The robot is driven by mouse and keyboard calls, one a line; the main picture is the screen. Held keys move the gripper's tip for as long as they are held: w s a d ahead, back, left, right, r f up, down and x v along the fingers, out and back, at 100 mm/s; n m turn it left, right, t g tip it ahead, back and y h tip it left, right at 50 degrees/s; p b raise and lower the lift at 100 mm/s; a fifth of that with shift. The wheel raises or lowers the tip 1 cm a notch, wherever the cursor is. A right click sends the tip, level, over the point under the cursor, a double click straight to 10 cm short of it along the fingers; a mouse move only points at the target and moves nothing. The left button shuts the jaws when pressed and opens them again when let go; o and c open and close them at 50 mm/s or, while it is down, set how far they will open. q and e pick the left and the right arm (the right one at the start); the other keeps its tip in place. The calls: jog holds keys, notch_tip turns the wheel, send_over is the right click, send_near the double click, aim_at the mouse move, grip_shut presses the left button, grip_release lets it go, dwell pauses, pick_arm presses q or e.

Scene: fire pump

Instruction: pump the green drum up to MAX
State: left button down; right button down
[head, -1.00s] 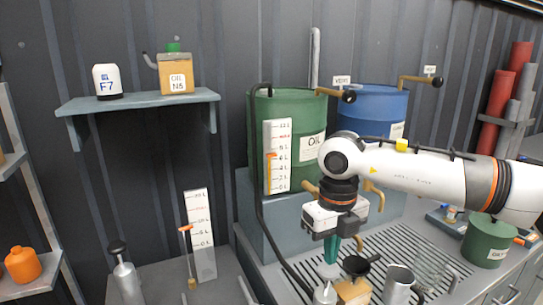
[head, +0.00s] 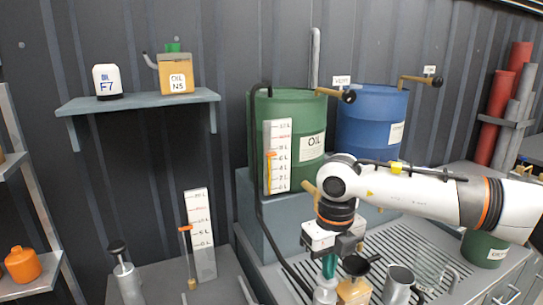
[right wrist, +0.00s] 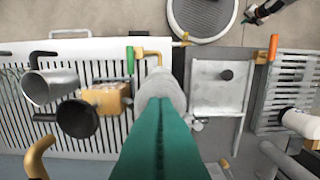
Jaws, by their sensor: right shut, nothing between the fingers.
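The green drum (head: 290,108) stands at the back on a grey block. The white scale board (head: 278,172) in front of it has an orange pointer (head: 271,154), below a red mark. My right gripper (head: 328,278) is shut and empty, its green fingers pointing down just above a silver cylinder (head: 324,293) at the grate's front. In the right wrist view the green fingers (right wrist: 160,108) overlap the round grey top (right wrist: 162,76) of this cylinder. I cannot tell whether they touch it. A black hose (head: 258,210) runs from the drum down to the front. My left gripper is out of view.
A yellow can with a black knob (head: 355,265) and a metal cup (head: 398,284) stand close right of my gripper. A blue drum (head: 370,112) is behind my arm. A second scale board (head: 201,233) and another pump (head: 125,275) stand at left.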

jog(key=shift+f, duration=1.35)
jog(key=shift+r, duration=0.1)
jog(key=shift+r+p, duration=1.4)
jog(key=shift+r, duration=1.9)
jog(key=shift+f, duration=0.1)
